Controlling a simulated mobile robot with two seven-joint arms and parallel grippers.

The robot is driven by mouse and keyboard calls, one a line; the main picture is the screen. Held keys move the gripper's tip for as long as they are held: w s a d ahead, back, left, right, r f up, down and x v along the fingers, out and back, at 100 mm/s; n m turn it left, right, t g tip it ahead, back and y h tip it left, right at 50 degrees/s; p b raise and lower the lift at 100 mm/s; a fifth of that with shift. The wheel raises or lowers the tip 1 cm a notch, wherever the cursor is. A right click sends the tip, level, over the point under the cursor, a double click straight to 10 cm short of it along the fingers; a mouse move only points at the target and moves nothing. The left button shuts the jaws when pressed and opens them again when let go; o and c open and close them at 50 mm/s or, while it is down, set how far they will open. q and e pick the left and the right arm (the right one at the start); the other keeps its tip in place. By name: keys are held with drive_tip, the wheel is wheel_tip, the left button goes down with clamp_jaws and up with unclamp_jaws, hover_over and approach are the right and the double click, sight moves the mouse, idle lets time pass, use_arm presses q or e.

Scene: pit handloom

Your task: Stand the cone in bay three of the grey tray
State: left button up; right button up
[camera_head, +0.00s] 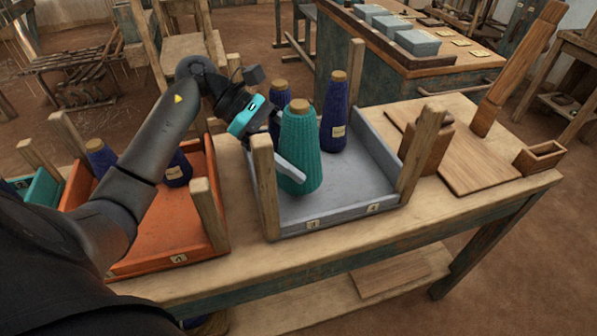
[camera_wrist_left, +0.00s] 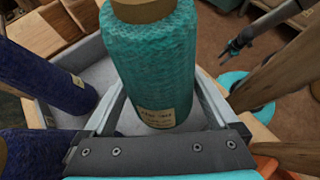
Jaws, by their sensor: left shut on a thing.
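The teal cone (camera_head: 300,150) is upright inside the grey tray (camera_head: 345,222), above its front left part, behind the label 3. It also shows large in the left wrist view (camera_wrist_left: 155,65), with a paper label low on its side. My left gripper (camera_head: 290,168) is shut on the cone, one finger along each side. I cannot tell whether the cone's base touches the tray floor. Two dark blue cones (camera_head: 335,115) (camera_head: 279,97) stand at the back of the tray. My right gripper (camera_wrist_left: 237,43) shows small in the left wrist view; its opening is unclear.
An orange tray (camera_head: 205,245) with blue cones stands left of the grey tray, partly behind my arm. Wooden posts (camera_head: 264,187) rise at the tray corners. A wooden board (camera_head: 470,165) and small box (camera_head: 539,157) lie to the right. The tray's front right part, by label 4, is clear.

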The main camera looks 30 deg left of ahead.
sight(320, 185)
use_arm(q)
drive_tip(key=shift+f+b, duration=0.45)
drive_tip(key=shift+f, duration=1.55)
use_arm(e)
drive_tip(key=shift+w+a+r, duration=0.4)
drive_tip(key=shift+w+a, duration=0.2)
drive_tip(key=shift+w, duration=0.2)
drive_tip(key=shift+a, duration=0.1)
use_arm(q)
drive_tip(key=o, duration=1.2)
use_arm(e)
drive_tip(key=shift+w, duration=0.1)
drive_tip(key=shift+r, duration=0.15)
use_arm(q)
drive_tip(key=shift+a+r, duration=0.15)
drive_tip(key=shift+a, duration=0.05)
drive_tip(key=v, duration=0.7)
drive_tip(key=shift+p, duration=0.4)
use_arm(e)
drive_tip(key=shift+s+d+f, duration=0.25)
drive_tip(key=shift+s+d, duration=0.05)
drive_tip(key=shift+s, duration=0.15)
drive_tip(key=shift+s+d+f, duration=0.25)
drive_tip(key=shift+s, duration=0.2)
